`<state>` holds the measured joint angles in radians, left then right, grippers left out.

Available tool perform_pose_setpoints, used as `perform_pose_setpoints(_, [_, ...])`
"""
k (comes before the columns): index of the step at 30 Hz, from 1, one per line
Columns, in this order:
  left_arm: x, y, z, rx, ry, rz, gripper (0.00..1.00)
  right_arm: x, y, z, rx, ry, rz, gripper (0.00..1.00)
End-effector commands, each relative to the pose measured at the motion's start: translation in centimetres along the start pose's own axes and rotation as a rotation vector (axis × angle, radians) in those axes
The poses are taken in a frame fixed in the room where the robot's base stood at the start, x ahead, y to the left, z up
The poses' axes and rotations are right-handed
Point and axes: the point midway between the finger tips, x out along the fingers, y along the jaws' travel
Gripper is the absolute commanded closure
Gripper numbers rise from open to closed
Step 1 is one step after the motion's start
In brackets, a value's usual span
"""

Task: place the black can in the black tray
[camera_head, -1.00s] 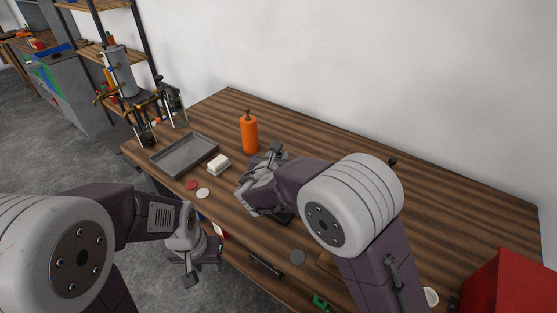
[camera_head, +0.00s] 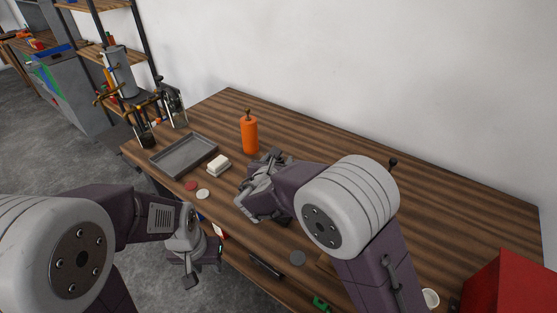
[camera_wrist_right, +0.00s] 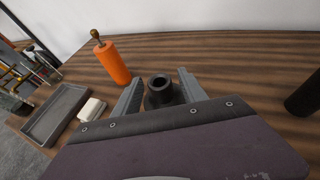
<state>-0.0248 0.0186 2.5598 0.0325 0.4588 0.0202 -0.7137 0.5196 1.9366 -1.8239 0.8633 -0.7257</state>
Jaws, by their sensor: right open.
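A black, round object with an open ring-shaped top, which looks like the black can (camera_wrist_right: 161,97), stands between the fingers of my right gripper (camera_wrist_right: 158,86) in the right wrist view. The fingers are open, one on each side of it; contact cannot be made out. In the head view my right gripper (camera_head: 262,182) is low over the table and hides the can. The tray (camera_head: 184,155), dark grey and shallow, lies empty at the table's left end; it also shows in the right wrist view (camera_wrist_right: 55,114). My left gripper (camera_head: 190,268) hangs off the table's front edge, its jaws unclear.
An orange bottle (camera_head: 250,134) stands behind my right gripper. A white block (camera_head: 218,165) lies between tray and gripper, with red and white discs in front. A dark cylinder (camera_wrist_right: 303,95) stands to the right. A red box (camera_head: 500,285) is at the near right.

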Motion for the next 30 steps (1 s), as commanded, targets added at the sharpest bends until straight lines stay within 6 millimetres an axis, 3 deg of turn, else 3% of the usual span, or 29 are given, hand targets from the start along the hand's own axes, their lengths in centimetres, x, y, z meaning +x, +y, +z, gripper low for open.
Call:
perform_pose_setpoints(9, [0.6,0.0,0.1,0.000,-0.001,0.000,0.64,-8.1,0.2,-0.1,0.000,0.000,0.007,0.51])
perform_pose_setpoints(13, [0.6,0.0,0.1,0.000,-0.001,0.000,0.64,-10.3,0.1,-0.1,0.001,0.000,0.005,0.51])
perform_pose_setpoints(18, [0.5,0.0,0.1,0.000,-0.001,0.000,0.64,-11.3,0.0,-0.1,0.000,0.001,0.001,0.51])
perform_pose_setpoints(30, [0.5,0.0,0.1,0.000,-0.001,0.000,0.64,-11.3,0.0,-0.1,0.000,0.001,0.001,0.51])
